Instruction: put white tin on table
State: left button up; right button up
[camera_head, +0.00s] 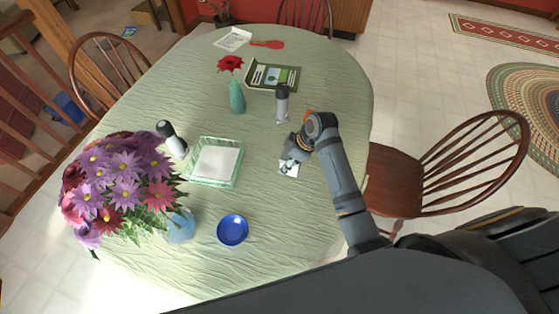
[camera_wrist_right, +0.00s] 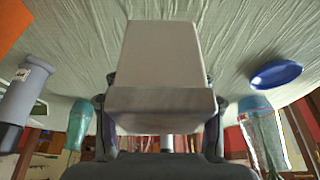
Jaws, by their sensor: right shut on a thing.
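A white box-shaped tin (camera_wrist_right: 165,55) fills the middle of the right wrist view, between the fingers of my right gripper (camera_wrist_right: 160,115). In the head view, my right gripper (camera_head: 290,158) is over the right part of the table, shut on the white tin (camera_head: 289,170), which is partly covered by the fingers. The table (camera_head: 285,235) has a pale green cloth. I cannot tell whether the tin touches the cloth. My left gripper is not in view.
A glass dish (camera_head: 207,184), a blue bowl (camera_head: 232,230) and a blue vase of flowers (camera_head: 181,228) stand left of my gripper. A grey-and-white bottle (camera_head: 282,104), a teal vase (camera_head: 237,99) and a green book (camera_head: 272,76) are farther back. The cloth between dish and gripper is clear.

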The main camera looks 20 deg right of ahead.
jog(key=w+f, duration=0.1)
jog(key=w+a+f, duration=0.1)
jog(key=shift+w+f, duration=0.1)
jog(key=shift+f, duration=0.3)
jog(key=f, duration=0.3)
jog(key=shift+w+f+p, duration=0.1)
jog(key=shift+w+p, duration=0.1)
jog(key=shift+p, duration=0.15)
jog(key=shift+f, duration=0.2)
jog(key=o, duration=1.4)
jog(key=shift+f, duration=0.15)
jog(key=shift+c, duration=0.2)
jog(key=shift+r, duration=0.25)
jog(key=v, duration=1.2)
jog(key=shift+f, duration=0.1)
